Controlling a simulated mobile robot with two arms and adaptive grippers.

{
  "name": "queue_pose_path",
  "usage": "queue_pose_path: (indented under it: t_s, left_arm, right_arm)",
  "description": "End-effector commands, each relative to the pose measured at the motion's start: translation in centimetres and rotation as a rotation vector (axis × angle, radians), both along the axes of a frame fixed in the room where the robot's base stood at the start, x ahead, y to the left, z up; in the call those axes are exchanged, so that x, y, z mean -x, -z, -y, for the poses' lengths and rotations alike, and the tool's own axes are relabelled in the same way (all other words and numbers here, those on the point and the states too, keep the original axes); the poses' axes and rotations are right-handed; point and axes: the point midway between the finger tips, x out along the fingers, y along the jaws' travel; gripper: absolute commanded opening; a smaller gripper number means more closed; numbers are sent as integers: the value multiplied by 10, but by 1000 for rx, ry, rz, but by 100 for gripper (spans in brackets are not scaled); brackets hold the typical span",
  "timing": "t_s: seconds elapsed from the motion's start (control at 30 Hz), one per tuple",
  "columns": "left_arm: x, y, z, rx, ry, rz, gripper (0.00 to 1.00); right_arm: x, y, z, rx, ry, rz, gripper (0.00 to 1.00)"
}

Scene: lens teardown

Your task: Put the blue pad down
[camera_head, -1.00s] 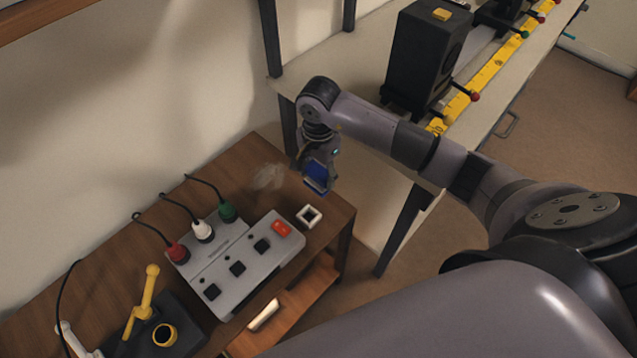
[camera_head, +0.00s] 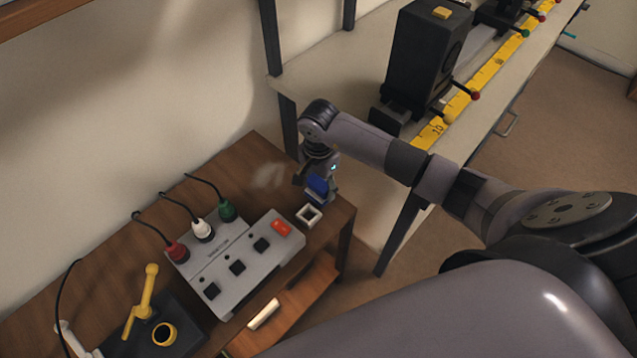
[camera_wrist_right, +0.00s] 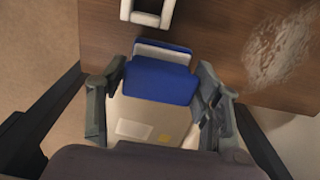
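The blue pad (camera_head: 318,187) is held by my right gripper (camera_head: 316,182) over the right end of the wooden table. In the right wrist view the blue pad (camera_wrist_right: 160,84) sits between the two fingers of my right gripper (camera_wrist_right: 162,75), with a pale grey layer along its far edge. A beige piece with a white label shows between the fingers below the pad; I cannot tell whether it belongs to the pad. The pad appears to be above the tabletop, just behind a white square frame (camera_head: 309,215). My left gripper is not in view.
A grey box (camera_head: 235,265) with a red switch and red, white and green plugs stands left of the frame on the wooden table (camera_head: 115,268). A clear crumpled-looking patch (camera_head: 268,176) lies behind. A bench (camera_head: 350,68) with a black box stands at right.

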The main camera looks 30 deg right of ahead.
Motion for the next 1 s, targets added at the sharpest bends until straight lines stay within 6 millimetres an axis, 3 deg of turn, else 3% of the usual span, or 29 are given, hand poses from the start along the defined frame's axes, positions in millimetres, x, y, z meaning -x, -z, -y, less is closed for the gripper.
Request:
queue_pose_path:
  t_s: [0.17,0.6,1.0]
  left_arm:
    - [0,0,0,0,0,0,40]
    - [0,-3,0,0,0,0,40]
    - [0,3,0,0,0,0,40]
  right_arm:
    - [0,0,0,-1,0,0,73]
    - [-1,-9,0,0,-1,1,73]
    - [-1,-91,0,1,-1,4,73]
